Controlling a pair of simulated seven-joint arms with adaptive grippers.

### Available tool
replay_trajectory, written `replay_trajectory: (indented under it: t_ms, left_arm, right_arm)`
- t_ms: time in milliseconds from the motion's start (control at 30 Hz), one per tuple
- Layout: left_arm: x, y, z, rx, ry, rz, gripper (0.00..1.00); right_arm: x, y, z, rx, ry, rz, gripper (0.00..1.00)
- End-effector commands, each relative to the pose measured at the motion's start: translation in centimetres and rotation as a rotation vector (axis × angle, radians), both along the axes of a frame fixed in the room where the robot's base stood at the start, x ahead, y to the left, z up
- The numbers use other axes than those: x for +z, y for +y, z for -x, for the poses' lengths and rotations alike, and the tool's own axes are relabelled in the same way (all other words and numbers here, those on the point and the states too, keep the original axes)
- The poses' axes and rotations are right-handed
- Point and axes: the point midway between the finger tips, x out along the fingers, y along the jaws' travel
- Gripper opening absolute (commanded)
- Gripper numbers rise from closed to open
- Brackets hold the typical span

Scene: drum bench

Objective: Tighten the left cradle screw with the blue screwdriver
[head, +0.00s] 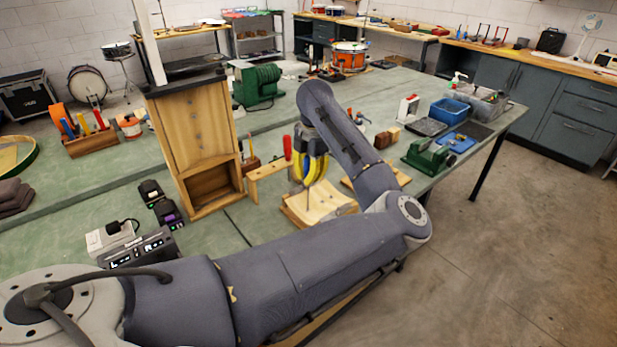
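My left gripper (310,170) points down in the middle of the bench, partly hidden by my own forearm. Yellow and blue show between its fingers. A thin dark shaft runs down from it toward the curved wooden cradle (330,203), so it appears shut on the blue screwdriver (308,196), shaft about upright. Whether the tip touches the cradle or a screw is too small to tell. The left cradle screw cannot be made out. My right gripper is not in view.
A wooden cabinet (190,130) stands left of the cradle. A red-handled tool (287,147) stands beside the gripper. A green vise (428,157) and blue bin (449,110) lie to the right. A tool box (90,143) stands at the left. The green bench top behind the cabinet is partly clear.

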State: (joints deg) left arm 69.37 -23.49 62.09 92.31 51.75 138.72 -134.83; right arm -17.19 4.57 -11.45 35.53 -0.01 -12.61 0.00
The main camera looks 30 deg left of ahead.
Motion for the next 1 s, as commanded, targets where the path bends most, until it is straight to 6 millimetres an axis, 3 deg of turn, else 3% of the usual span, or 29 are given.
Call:
replay_trajectory:
  t_ms: [567,1000]
  left_arm:
    - [0.5,0.04,0.02,0.047,0.001,0.0,0.0]
    - [0.58,0.24,0.1,0.558,0.0,0.0,0.0]
  right_arm:
    - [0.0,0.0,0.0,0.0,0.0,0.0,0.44]
    - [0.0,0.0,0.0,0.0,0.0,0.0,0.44]
